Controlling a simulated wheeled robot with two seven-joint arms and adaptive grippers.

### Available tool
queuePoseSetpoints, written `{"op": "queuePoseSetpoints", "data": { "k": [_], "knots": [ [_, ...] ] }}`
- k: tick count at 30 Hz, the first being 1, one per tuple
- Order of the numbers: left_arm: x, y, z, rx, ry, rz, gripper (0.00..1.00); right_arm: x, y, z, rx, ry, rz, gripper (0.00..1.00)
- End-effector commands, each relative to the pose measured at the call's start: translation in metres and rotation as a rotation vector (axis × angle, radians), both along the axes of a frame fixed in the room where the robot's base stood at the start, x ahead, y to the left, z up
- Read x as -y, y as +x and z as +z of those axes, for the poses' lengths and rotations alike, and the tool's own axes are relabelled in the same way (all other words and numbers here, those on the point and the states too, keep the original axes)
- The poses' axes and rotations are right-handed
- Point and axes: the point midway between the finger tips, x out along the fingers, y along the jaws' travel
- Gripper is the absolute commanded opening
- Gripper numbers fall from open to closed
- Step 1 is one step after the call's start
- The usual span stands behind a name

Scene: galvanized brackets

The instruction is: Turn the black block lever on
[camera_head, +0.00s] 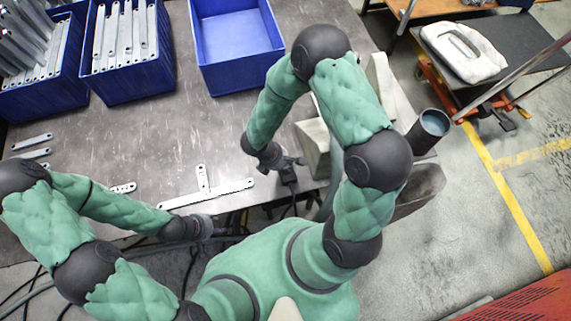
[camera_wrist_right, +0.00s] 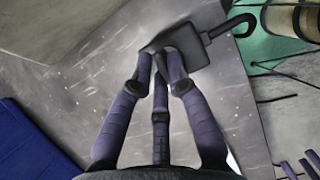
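The black block (camera_wrist_right: 203,42) shows near the top middle of the right wrist view, on the grey table top by its edge. Its hooked black lever (camera_wrist_right: 236,21) sticks out to the right past the edge. My right gripper (camera_wrist_right: 161,58) has its fingers drawn inward, with the tips over the left end of the block; I cannot tell whether they touch or grip it.
Blue bins stand at the back: one empty (camera_head: 238,87), two holding metal brackets (camera_head: 125,87). A T-shaped bracket (camera_head: 205,194) and several flat ones lie near the front edge. Grey-beige blocks (camera_head: 313,145) stand right of my right gripper. The table's middle (camera_head: 150,130) is clear.

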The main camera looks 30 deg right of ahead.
Motion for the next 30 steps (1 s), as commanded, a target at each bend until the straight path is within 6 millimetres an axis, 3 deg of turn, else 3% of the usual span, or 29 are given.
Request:
{"op": "queuePoseSetpoints", "data": {
  "k": [14,30],
  "knots": [
    [0.000,0.000,-0.002,0.000,0.000,0.000,0.40,0.000,0.000,-0.001,0.000,0.001,-0.086,0.00],
    [0.000,0.000,-0.012,0.000,0.000,0.000,0.40,0.004,0.002,-0.001,0.001,0.000,-0.551,0.00]
  ]
}}
